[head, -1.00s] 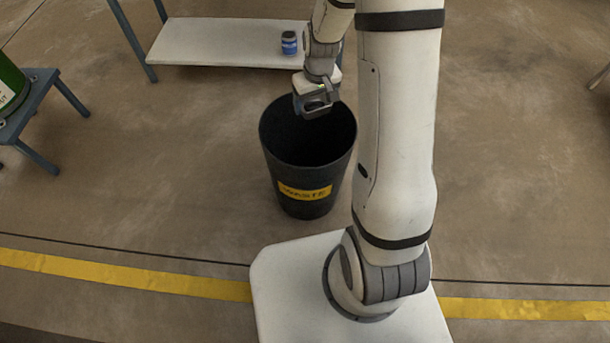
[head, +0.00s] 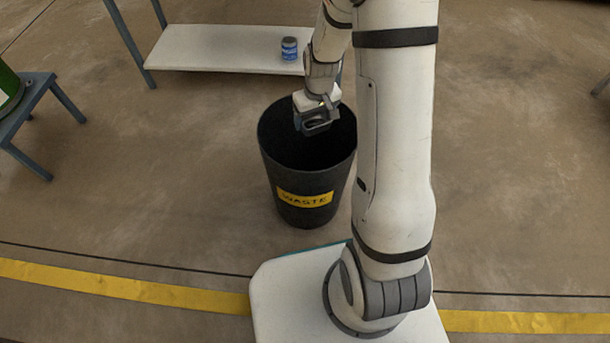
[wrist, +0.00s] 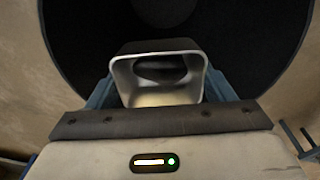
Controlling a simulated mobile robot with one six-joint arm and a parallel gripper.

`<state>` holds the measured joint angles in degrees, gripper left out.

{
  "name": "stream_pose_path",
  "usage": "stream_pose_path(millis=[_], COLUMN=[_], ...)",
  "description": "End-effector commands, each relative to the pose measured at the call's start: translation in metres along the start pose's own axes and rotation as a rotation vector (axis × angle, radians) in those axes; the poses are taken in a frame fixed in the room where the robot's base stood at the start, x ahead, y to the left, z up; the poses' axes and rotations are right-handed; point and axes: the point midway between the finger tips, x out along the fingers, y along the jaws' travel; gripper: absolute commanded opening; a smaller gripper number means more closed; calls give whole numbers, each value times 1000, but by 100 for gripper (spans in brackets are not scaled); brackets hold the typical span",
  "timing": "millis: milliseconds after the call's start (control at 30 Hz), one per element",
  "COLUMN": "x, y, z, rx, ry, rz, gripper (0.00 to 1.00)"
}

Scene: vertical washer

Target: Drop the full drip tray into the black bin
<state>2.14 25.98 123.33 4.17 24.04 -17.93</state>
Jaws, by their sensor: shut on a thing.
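The black bin (head: 290,174), with a yellow "WASTE" label, stands upright on the floor in front of my base. My gripper (head: 316,124) is over the bin's opening. In the wrist view, its blue-grey fingers are on either side of the drip tray (wrist: 121,78), a small light-grey open box, and are shut on it. A dark patch and a pale yellowish area show inside the tray; I cannot tell how full it is. The dark inside of the bin (wrist: 265,60) fills the background behind the tray. In the head view the tray is hard to make out at the gripper.
A white low shelf (head: 220,48) on blue-grey legs stands behind the bin, with a small blue can (head: 289,49) on it. A blue-grey stand (head: 40,100) with a green container (head: 8,86) is at the left. The floor around the bin is clear.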

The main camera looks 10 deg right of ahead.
Motion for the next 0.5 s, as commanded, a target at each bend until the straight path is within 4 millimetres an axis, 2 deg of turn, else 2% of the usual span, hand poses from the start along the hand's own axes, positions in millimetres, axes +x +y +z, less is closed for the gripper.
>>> stream_pose_path(millis=[33,333,500], x=[0,0,0], y=[0,0,0], z=[0,0,0], rx=[0,1,1], ry=[0,0,0], rz=[0,0,0], gripper=[76,100,100])
